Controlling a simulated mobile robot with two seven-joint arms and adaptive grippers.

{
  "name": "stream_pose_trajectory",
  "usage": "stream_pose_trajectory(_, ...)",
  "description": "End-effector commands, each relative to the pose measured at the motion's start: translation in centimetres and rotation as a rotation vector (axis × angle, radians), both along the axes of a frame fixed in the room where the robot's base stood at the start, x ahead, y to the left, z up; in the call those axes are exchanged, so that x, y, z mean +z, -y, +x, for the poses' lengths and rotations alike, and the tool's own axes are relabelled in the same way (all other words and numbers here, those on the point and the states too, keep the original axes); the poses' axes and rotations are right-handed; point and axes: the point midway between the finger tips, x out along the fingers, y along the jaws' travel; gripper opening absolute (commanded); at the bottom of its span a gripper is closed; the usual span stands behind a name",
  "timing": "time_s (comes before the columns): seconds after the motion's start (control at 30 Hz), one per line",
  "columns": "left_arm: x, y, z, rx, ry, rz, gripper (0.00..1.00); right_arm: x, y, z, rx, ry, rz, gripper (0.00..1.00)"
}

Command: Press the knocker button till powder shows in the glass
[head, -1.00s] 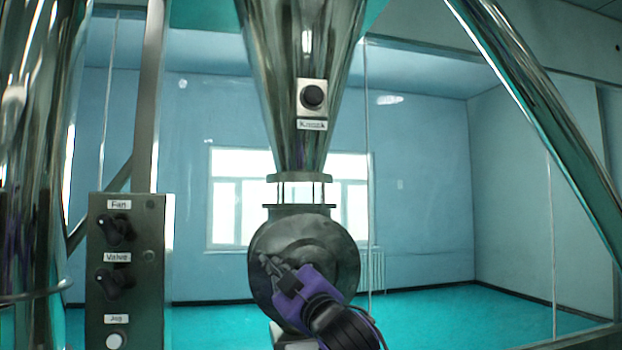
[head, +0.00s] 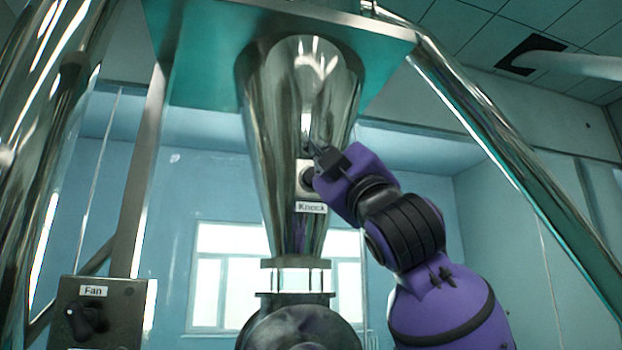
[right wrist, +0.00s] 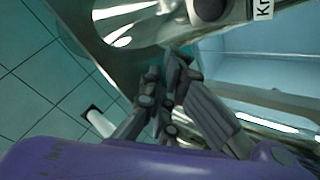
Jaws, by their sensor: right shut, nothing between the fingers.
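The knocker button (head: 306,179) is a dark round button on a pale plate on the steel cone (head: 290,105), above the label "Knock" (head: 311,207). My right gripper (head: 316,148) partly covers it in the head view. The gripper is shut and empty, its fingertips close to the cone just above the button; contact cannot be told. In the right wrist view the dark button (right wrist: 207,8) is at the top edge, beyond the fingertips (right wrist: 178,58). The glass (head: 296,279) sits between flanges under the cone and looks clear, with no powder visible. My left gripper is out of view.
The control box (head: 100,312) with its Fan knob is at lower left. A round metal housing (head: 300,328) is below the glass. Slanted steel legs (head: 500,155) flank the cone, under a flat plate (head: 205,75).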

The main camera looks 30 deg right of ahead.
Motion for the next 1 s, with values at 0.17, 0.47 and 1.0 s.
stream_pose_trajectory(0.17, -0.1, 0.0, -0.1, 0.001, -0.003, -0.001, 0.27, 0.7, 0.1, -0.8, -0.006, 0.014, -0.001, 0.00)
stream_pose_trajectory(0.47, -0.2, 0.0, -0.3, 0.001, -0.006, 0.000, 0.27, 0.7, 0.1, -0.7, -0.006, 0.013, -0.001, 0.00)
stream_pose_trajectory(1.0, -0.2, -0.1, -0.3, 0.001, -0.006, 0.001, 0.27, 0.6, 1.5, 5.3, -0.006, 0.011, 0.000, 0.00)
